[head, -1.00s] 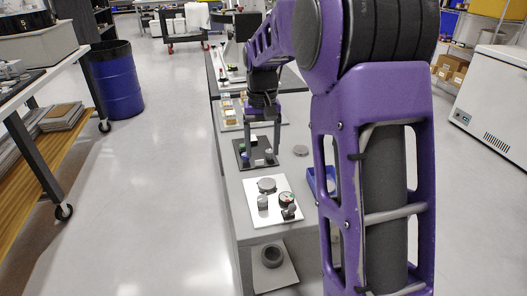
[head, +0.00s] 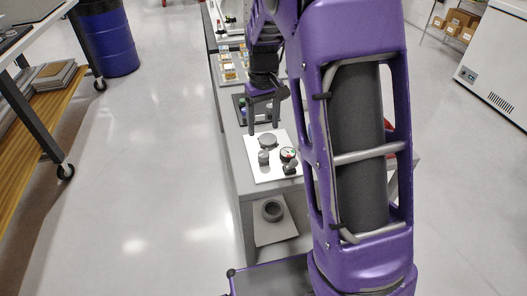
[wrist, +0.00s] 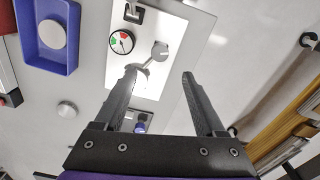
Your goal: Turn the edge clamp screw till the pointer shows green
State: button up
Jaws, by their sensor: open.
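A white plate (head: 257,172) on the grey bench carries the mirror fixture. On it are a flat grey disc (head: 268,140), a small grey knob (head: 263,157), a round dial (head: 288,153) and a dark block (head: 290,168). In the wrist view the dial (wrist: 121,41) has red and green patches; I cannot tell which its pointer shows. The knob (wrist: 161,48) appears there with a thin rod beside it. My gripper (head: 264,129) is open and points down near the plate's far edge. Its fingers (wrist: 160,73) straddle empty space; the left one partly covers the disc.
A blue tray (wrist: 48,62) holding a pale round piece is beside the plate in the wrist view. A loose grey disc (wrist: 67,109) lies nearby. A lower shelf holds a dark ring (head: 272,210). Open floor lies left of the bench.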

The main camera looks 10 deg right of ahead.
aim_at(263, 154)
notch_tip(263, 154, down, 10)
jog(key=shift+f+b, duration=0.1)
jog(key=shift+b, duration=0.45)
grip_shut()
